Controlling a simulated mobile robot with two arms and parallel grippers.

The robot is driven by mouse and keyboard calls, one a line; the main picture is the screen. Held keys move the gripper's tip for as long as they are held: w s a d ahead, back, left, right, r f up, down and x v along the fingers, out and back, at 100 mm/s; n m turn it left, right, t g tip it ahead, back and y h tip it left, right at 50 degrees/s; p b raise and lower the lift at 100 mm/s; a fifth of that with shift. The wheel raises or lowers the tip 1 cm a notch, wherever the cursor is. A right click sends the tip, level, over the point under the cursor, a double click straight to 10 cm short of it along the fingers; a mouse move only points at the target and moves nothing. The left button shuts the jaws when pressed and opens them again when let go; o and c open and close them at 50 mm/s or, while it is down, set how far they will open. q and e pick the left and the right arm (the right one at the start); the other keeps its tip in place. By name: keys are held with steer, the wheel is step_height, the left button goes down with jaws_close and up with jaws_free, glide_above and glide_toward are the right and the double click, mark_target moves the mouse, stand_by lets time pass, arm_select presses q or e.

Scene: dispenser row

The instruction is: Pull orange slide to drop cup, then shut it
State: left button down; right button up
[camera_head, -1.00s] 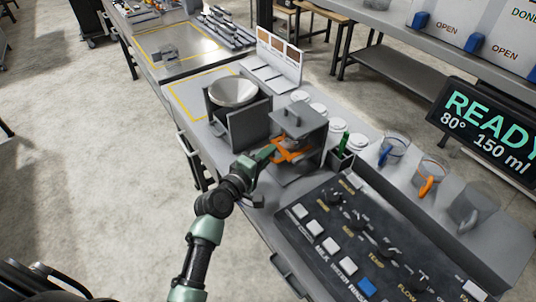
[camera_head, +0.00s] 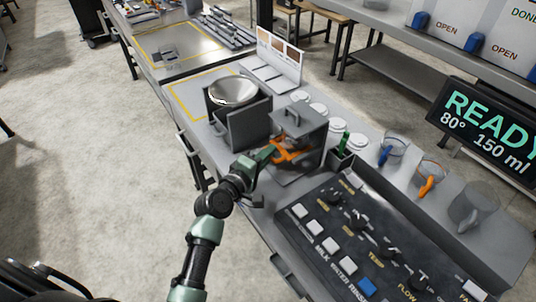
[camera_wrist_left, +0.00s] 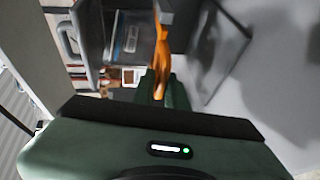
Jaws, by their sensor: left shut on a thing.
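The orange slide (camera_head: 288,156) sits in the grey dispenser (camera_head: 301,124) on the counter, and part of it is hidden by the dispenser and my gripper. My left gripper (camera_head: 272,153) is shut on the orange slide at its near side. In the left wrist view the orange slide (camera_wrist_left: 160,55) runs from between the green fingers (camera_wrist_left: 163,88) toward the dispenser. I cannot make out a separate cup under the dispenser. My right gripper is not in view.
A grey stand with a metal bowl (camera_head: 233,92) is left of the dispenser. A dark control panel (camera_head: 375,240) with knobs and buttons lies in front. Jugs with blue (camera_head: 384,155) and orange (camera_head: 427,187) handles stand right. White lids (camera_head: 338,126) line the back.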

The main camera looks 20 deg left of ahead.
arm_select(q)
steer(key=shift+s+f, duration=0.2)
steer(key=shift+f, duration=0.2)
steer(key=s+a, duration=0.1)
steer(key=s, duration=0.1)
steer(key=s+a, duration=0.2)
steer(key=shift+s+a, duration=0.25)
steer(key=shift+s, duration=0.05)
steer(key=shift+w, duration=0.1)
steer(key=shift+d, duration=0.1)
steer(key=c, duration=1.5)
jaws_free()
steer(key=shift+w+r, duration=0.1)
steer(key=shift+r, duration=0.1)
